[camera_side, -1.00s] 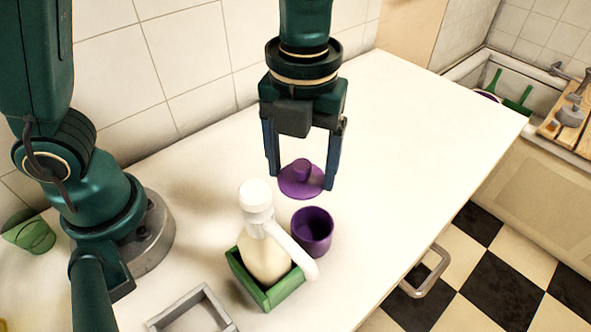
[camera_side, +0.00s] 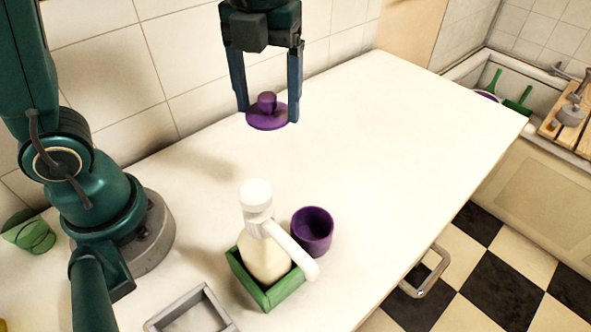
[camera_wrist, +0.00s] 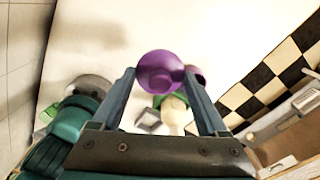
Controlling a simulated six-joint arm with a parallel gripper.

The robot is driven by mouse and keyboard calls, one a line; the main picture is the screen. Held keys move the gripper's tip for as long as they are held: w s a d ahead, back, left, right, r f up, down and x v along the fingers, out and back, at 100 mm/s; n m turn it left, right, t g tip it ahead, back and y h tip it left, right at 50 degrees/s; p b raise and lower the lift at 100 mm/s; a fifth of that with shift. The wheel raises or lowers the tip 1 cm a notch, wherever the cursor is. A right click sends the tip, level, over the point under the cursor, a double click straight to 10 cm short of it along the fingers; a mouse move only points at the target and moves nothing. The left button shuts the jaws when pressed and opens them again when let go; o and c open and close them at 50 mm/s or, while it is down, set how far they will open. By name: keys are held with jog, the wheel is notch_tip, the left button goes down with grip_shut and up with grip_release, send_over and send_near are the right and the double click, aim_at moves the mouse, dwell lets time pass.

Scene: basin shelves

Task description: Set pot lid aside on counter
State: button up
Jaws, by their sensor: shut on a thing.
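The purple pot lid (camera_side: 267,117) with its round knob is between the two blue fingers of my gripper (camera_side: 268,112) in the side view. My gripper is shut on the lid and holds it level above the back part of the white counter (camera_side: 400,130). In the wrist view the lid (camera_wrist: 160,72) sits between the fingertips and covers part of the purple pot. The open purple pot (camera_side: 312,232) stands on the counter nearer the front, beside the white pump bottle.
The white pump bottle (camera_side: 262,245) stands in a green holder (camera_side: 268,296). A grey square tray (camera_side: 192,312) lies at the front left. A green glass (camera_side: 30,232) is at the far left. The counter's back and right are clear.

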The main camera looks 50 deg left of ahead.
jog(key=shift+w+d+r, duration=0.1)
jog(key=shift+w+r, duration=0.1)
jog(key=shift+w, duration=0.3)
jog(key=w+d+f, duration=0.2)
jog(key=w, duration=0.4)
send_near(331, 178)
jog(key=shift+f, duration=2.5)
jog(key=shift+f, duration=0.6)
jog(key=o, duration=1.2)
jog(key=shift+r, duration=0.1)
